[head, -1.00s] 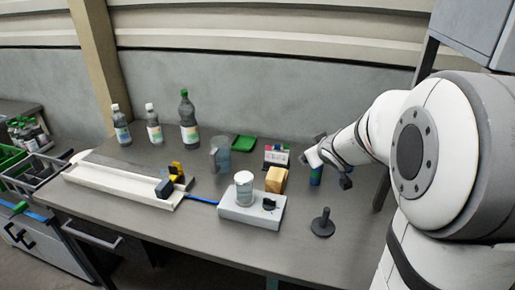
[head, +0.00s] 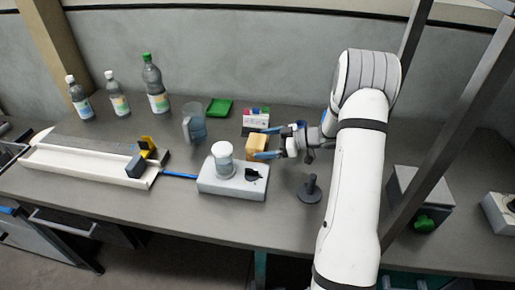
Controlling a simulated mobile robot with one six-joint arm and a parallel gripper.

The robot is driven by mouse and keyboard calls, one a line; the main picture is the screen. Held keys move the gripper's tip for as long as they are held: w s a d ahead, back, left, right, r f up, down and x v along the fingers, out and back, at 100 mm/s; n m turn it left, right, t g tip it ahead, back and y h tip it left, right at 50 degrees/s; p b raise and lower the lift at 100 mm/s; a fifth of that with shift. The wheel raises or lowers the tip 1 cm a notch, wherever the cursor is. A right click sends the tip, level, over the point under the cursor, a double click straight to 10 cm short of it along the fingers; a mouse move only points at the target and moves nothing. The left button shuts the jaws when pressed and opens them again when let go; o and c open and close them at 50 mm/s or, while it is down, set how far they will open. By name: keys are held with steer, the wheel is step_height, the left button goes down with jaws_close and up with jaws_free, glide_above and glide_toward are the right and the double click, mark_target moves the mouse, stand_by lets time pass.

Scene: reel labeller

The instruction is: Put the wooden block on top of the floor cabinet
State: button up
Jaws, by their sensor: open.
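The wooden block (head: 256,148) is a small tan block on the grey workbench, just behind the white box with the jar. My gripper (head: 264,143) comes in from the right with its blue-tipped fingers spread at the block's right side. One finger lies behind the block and one in front of it in the picture. I cannot tell whether either touches it. The fronts of cabinets show below the bench at the lower left (head: 50,240); I cannot tell whether one of them is the floor cabinet.
A white box (head: 231,188) carries a white-lidded jar (head: 223,160). A dark round-based post (head: 310,190) stands near my arm. A jug (head: 194,123), a green tray (head: 219,107) and a marker box (head: 256,118) are behind. A dark upright post (head: 450,140) stands at right.

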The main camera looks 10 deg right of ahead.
mark_target(251, 143)
steer(key=x, duration=0.2)
steer(key=p+x, duration=0.1)
steer(key=x, duration=0.2)
steer(key=shift+w+f, duration=0.1)
steer(key=shift+w, duration=0.3)
steer(key=shift+c, duration=0.2)
steer(key=c, duration=1.3)
